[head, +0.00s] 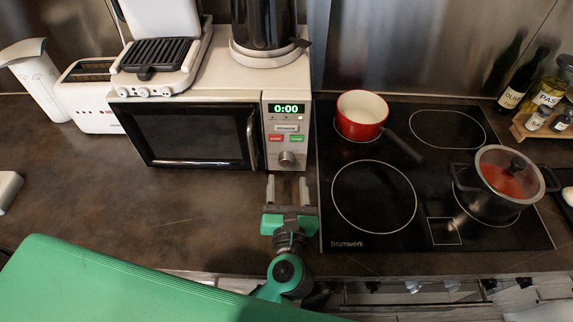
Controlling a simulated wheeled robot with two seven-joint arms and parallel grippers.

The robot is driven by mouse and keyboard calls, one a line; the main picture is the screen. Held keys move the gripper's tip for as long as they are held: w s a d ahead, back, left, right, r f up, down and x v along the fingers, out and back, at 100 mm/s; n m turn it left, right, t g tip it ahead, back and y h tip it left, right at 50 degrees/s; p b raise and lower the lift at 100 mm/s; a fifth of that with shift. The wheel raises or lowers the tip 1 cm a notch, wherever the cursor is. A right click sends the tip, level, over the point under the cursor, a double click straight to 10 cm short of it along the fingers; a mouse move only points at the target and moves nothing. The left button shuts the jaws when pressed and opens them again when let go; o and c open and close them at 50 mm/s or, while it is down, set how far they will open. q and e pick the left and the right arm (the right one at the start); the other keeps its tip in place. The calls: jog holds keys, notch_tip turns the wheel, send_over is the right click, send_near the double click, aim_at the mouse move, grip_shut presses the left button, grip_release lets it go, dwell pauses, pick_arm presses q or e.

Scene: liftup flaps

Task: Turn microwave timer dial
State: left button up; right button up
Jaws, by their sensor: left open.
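The white microwave (225,80) stands on the dark counter, with its black-glass door (190,135) closed. Its control panel on the right has a green display (286,108) reading 0:00, red and green buttons, and a round silver timer dial (287,158) below them. My left gripper (287,183) is green with pale fingers. It is open, just below and in front of the dial, its fingers spread to either side of the dial's line. A small gap seems to show between fingertips and dial; contact cannot be told. My right gripper does not show.
A black cooktop (375,200) lies right of the gripper, with a red pot (361,113) and a lidded dark pot (490,190). A grill (160,55) and a kettle (264,25) stand on the microwave. The counter left of the gripper is clear.

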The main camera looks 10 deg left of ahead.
aim_at(286, 164)
pick_arm(q)
jog(key=x, duration=0.3)
jog(key=shift+w+r+p, duration=0.1)
jog(key=shift+w+p, duration=0.15)
jog(key=shift+p, duration=0.15)
jog(key=shift+w+a, duration=0.15)
jog(key=shift+w, duration=0.25)
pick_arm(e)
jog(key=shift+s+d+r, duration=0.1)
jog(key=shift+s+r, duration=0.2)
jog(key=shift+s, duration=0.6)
pick_arm(q)
jog(key=c, duration=1)
